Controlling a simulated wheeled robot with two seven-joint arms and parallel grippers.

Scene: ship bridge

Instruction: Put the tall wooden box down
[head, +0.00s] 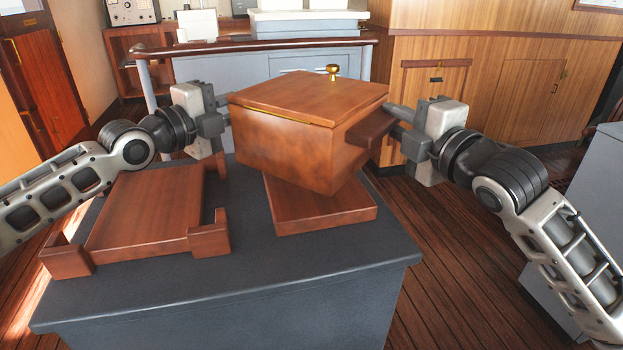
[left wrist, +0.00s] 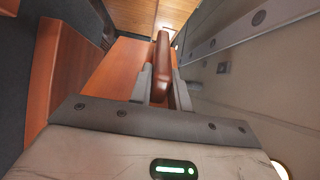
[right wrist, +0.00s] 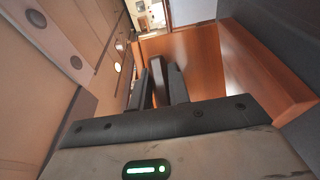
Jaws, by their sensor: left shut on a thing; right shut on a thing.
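The tall wooden box (head: 290,140) is reddish brown, with a lid and a small brass knob (head: 333,72). My left gripper (head: 223,115) is shut at its left side; the left wrist view shows the fingers around a brown handle (left wrist: 162,50). My right gripper (head: 394,122) is shut on the handle (head: 370,138) on its right side. The box is upright, over a flat wooden slab (head: 320,215) on the grey table (head: 260,290), and turned relative to it. The box hides the slab's back; I cannot tell how large any gap beneath is.
A wooden tray (head: 145,210) with raised corner blocks lies on the table's left part. The table's front strip is clear. A railing (head: 260,44) and a grey console stand behind. Wooden cabinets (head: 480,80) are at the back right.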

